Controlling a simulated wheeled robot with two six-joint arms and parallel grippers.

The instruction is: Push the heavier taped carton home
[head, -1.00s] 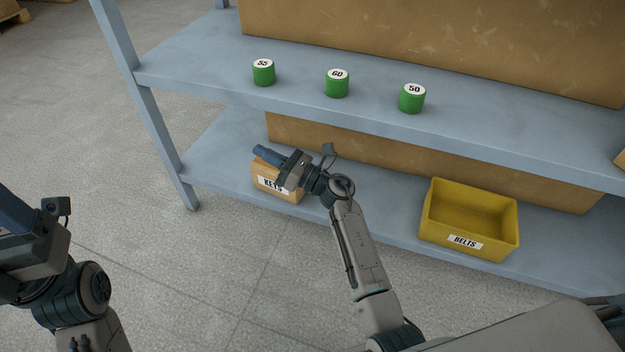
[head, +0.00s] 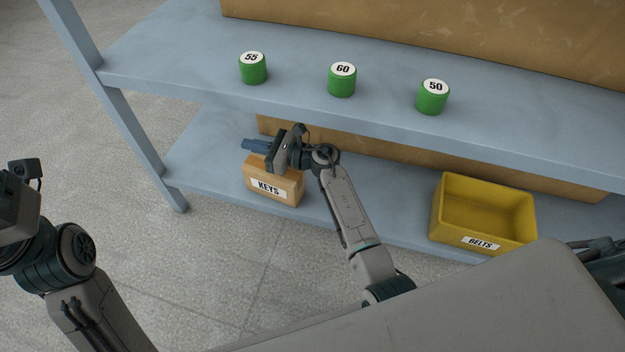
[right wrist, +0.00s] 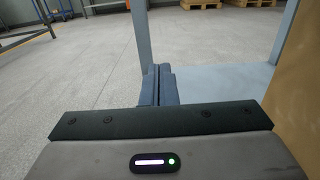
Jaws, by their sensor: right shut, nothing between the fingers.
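A tan box labelled KEYS (head: 268,190) sits at the left of the lower shelf. I see no tape on it. My right gripper (head: 245,145) is shut and empty, pointing left at the box's back upper edge; whether it touches cannot be told. Its blue fingers show together in the right wrist view (right wrist: 157,84), where the box does not show. A large brown carton (head: 400,165) stands behind on the lower shelf, and another (head: 420,30) fills the back of the upper shelf. Which is heavier does not show. My left gripper (head: 12,205) is cut off at the left edge, fingers hidden.
Green cylinders marked 55 (head: 252,70), 60 (head: 342,82) and 50 (head: 432,98) stand on the upper shelf (head: 170,65). A yellow bin labelled BELTS (head: 465,228) is on the lower shelf (head: 370,210), right. The shelf post (head: 130,130) stands left of the box.

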